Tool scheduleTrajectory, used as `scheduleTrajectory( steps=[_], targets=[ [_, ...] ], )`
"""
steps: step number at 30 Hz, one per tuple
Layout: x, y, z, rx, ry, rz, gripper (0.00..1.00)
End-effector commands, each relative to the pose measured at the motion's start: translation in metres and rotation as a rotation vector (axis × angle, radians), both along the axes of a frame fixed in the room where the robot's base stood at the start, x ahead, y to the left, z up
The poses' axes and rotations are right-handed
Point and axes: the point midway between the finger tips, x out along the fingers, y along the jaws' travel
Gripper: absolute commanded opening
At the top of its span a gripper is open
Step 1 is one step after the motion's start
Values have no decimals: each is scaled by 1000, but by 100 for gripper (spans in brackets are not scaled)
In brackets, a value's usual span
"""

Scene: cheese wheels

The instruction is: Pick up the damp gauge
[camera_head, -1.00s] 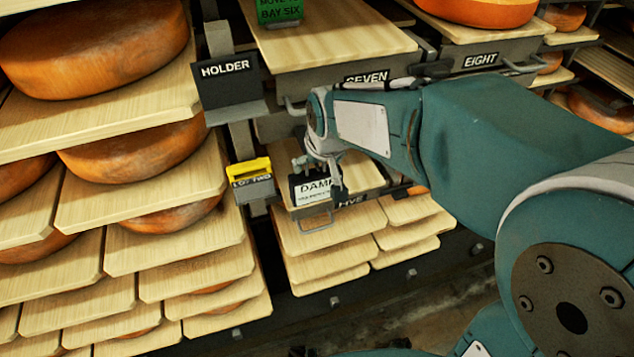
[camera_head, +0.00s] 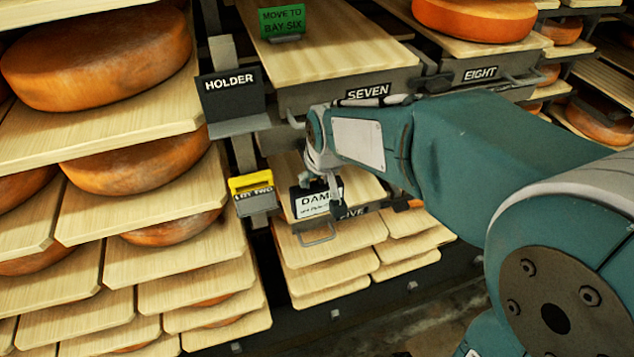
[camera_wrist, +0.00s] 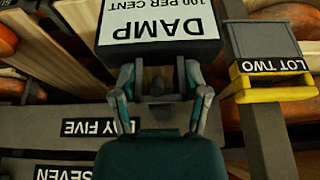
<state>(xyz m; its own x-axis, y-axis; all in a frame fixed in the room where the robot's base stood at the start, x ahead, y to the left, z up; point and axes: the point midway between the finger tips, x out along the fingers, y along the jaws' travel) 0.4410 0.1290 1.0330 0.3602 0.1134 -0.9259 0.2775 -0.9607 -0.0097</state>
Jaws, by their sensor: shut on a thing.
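The damp gauge (camera_head: 314,204) is a dark box with a white face reading DAMP, in front of the bay five board in the head view. It shows upside down at the top of the wrist view (camera_wrist: 160,24), where small print reads 100 PER CENT. My gripper (camera_wrist: 158,82) is shut on the gauge's near side, one finger at each side of a small dark part below the face. In the head view my gripper (camera_head: 325,180) partly covers the gauge. I cannot tell whether the gauge touches the board.
A black HOLDER plate with a ledge (camera_head: 232,100) is on the post at left. Below it hangs a yellow-topped LOT TWO tag (camera_head: 252,190), close beside the gauge. Bay seven's board (camera_head: 330,45) lies above. A green MOVE TO BAY SIX card (camera_head: 283,20) stands there. Cheese wheels (camera_head: 95,55) fill the left shelves.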

Motion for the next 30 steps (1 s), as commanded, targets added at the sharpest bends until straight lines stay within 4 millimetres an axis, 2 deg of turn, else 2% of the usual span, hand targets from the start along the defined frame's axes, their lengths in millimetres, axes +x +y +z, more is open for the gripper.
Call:
scheduleTrajectory(
  steps=[4,8,17,24,30],
  targets=[
    [0,0,15,1,-5,0,0],
    [-20,-7,14,1,-5,0,0],
    [-73,-23,15,2,-8,0,0],
    [-123,-39,14,2,-9,0,0],
    [-154,-49,14,2,-8,0,0]
  ],
)
